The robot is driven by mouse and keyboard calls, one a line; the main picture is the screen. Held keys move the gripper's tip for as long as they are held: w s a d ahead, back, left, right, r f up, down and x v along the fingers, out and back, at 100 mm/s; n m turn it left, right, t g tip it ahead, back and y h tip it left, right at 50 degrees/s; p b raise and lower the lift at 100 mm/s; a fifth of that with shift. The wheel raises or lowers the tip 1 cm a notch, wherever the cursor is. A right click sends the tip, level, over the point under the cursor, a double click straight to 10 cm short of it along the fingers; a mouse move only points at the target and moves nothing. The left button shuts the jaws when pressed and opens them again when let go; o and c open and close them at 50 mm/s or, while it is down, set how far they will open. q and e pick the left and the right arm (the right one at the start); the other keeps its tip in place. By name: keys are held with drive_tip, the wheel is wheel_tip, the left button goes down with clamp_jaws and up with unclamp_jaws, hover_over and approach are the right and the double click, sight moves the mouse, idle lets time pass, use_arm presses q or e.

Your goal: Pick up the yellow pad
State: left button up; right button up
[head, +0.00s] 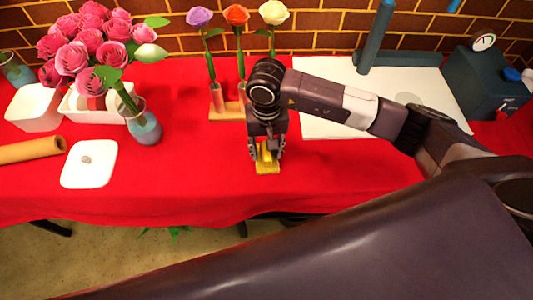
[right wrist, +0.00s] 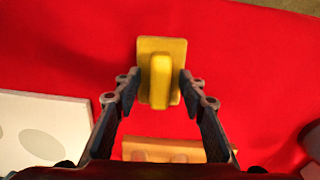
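The yellow pad (head: 267,168) lies on the red cloth near the front edge of the table. In the right wrist view the pad (right wrist: 146,50) is a flat yellow plate with a raised yellow grip bar along its middle. My right gripper (head: 266,152) points down over the pad. In the right wrist view its fingers are apart, one on each side of the grip bar, with a visible gap on both sides. My left gripper is not in view.
A wooden stand (head: 229,111) with three flowers is just behind the gripper. A white board (head: 330,127) lies to the right. A white lid (head: 88,165), a glass vase (head: 146,130) and pink roses (head: 95,45) are to the left. The cloth beside the pad is clear.

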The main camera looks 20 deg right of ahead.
clamp_jaws()
drive_tip(key=shift+r, duration=0.15)
wheel_tip(320, 180, up, 20)
drive_tip(key=b, duration=0.2)
idle(0.5)
